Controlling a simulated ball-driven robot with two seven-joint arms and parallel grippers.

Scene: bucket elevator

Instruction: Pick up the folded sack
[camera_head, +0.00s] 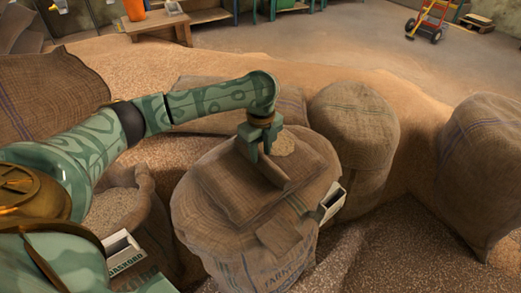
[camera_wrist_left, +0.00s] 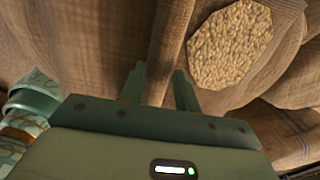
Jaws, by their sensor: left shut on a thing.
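The folded sack (camera_head: 237,186) is a flat brown burlap piece lying on top of a large full burlap sack (camera_head: 225,240) in the middle of the head view. My left gripper (camera_head: 259,150) comes down from above at its far edge and is shut on a raised fold of it. In the left wrist view the two green fingers (camera_wrist_left: 159,82) stand on either side of a burlap ridge, the folded sack (camera_wrist_left: 168,45). The sack still rests on the full sack. My right gripper is not in view.
A round patch of grain (camera_head: 284,143) shows just beside the fingers. Other full sacks (camera_head: 355,135) (camera_head: 488,165) stand to the right. An open sack of grain (camera_head: 115,208) is at left. Loose grain covers much of the floor; a hand truck (camera_head: 430,20) stands far back.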

